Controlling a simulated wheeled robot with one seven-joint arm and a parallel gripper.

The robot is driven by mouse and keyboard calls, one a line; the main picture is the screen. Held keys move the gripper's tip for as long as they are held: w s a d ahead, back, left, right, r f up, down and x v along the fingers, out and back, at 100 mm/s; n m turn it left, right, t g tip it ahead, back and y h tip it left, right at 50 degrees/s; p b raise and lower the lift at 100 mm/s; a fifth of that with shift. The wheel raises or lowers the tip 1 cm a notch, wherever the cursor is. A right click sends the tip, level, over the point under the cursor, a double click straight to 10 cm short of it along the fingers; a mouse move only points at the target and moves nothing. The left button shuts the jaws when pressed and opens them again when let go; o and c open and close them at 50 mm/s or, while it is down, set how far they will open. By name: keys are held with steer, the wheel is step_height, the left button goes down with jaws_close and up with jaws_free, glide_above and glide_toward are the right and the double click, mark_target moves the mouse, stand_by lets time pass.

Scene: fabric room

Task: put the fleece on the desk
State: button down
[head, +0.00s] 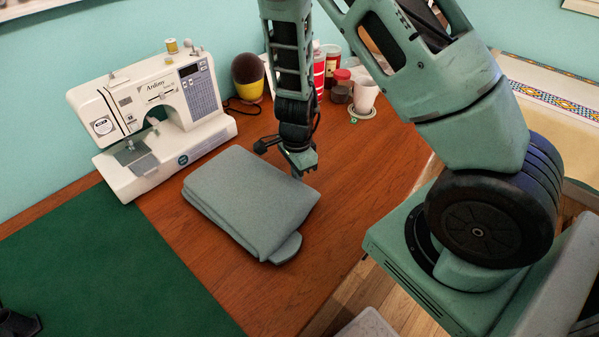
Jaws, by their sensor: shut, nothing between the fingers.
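The fleece (250,200) is a grey-green folded bundle lying flat on the wooden desk (350,195), in the middle of the head view. A rounded flap sticks out at its near right corner. My gripper (300,176) points down at the far right edge of the fleece. It is shut and empty. I cannot tell whether its tips touch the fleece. The fingertips are small and partly hidden in this view.
A white sewing machine (150,125) stands behind and left of the fleece. A green mat (110,270) covers the desk's left part. Behind my gripper are a white mug (365,95) on a coaster, jars (340,85) and a brown-topped round object (247,75). The desk's front right is clear.

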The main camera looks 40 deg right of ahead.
mark_target(282, 184)
steer(key=a+p, duration=0.2)
steer(key=a, duration=0.1)
steer(key=shift+w+a+r, duration=0.15)
steer(key=shift+w+r, duration=0.05)
steer(key=shift+a+f+p, duration=0.15)
steer(key=shift+a+p, duration=0.15)
steer(key=shift+a, duration=0.25)
steer(key=shift+f, duration=0.1)
steer(key=d, duration=0.4)
steer(key=shift+s, duration=0.15)
step_height(282, 184, up, 10)
steer(key=p, duration=0.2)
stand_by(0.6)
